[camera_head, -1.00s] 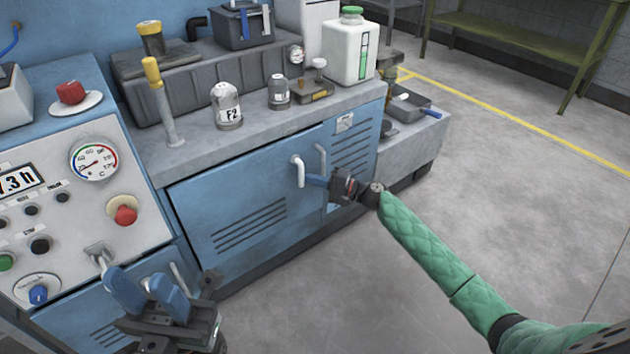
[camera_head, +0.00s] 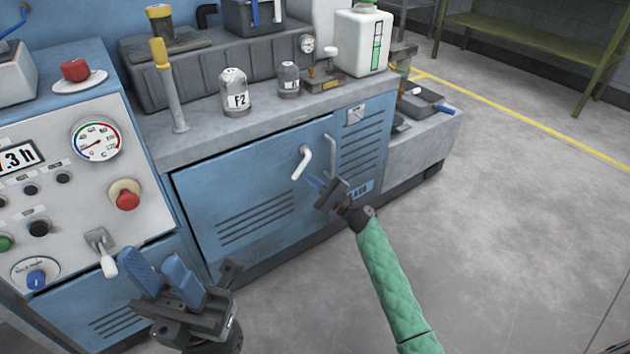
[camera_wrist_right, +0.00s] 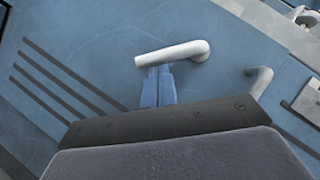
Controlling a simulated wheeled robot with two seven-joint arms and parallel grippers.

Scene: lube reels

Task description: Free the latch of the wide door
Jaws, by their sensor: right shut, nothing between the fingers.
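The wide blue door (camera_head: 235,185) with slanted louvres is in the middle of the head view and looks closed. Its white latch handle (camera_head: 304,163) is near the door's upper right corner, with its free end pointing down and left. My right gripper (camera_head: 311,181) is shut and empty, its blue fingers just below the handle. In the right wrist view the handle (camera_wrist_right: 175,53) lies across the tips of the shut fingers (camera_wrist_right: 158,72), seemingly touching near its free end. My left gripper (camera_head: 160,264) is open and empty in front of the control panel.
A grey handle (camera_head: 331,150) is on the narrower louvred door (camera_head: 362,140) to the right. The control panel (camera_head: 75,200) with a gauge and a lever (camera_head: 102,252) is at left. Bottles stand on the counter (camera_head: 205,133) above. The floor (camera_head: 510,210) at right is clear.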

